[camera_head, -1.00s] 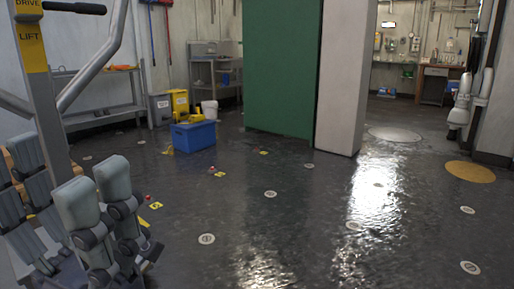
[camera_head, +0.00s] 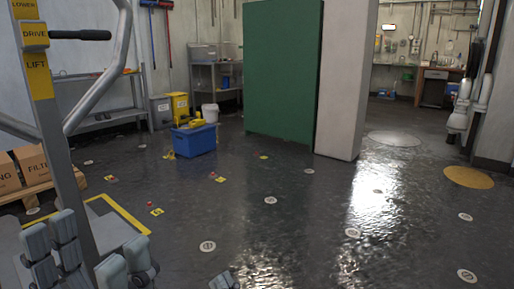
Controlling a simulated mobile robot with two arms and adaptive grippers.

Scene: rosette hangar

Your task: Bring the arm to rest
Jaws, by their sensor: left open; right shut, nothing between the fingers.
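My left gripper (camera_head: 91,238) is at the lower left of the head view, partly cut off by the bottom edge. The tip of my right gripper (camera_head: 224,283) just shows at the bottom edge, left of the middle. It is shut, with nothing seen in it. Most of both arms is out of view.
A grey post with DRIVE and LIFT labels (camera_head: 44,85) rises at left. Cardboard boxes (camera_head: 32,165) sit on a pallet behind it. A blue crate (camera_head: 195,141) and a green cabinet (camera_head: 282,80) stand further back. The middle and right floor is clear, with flat round markers.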

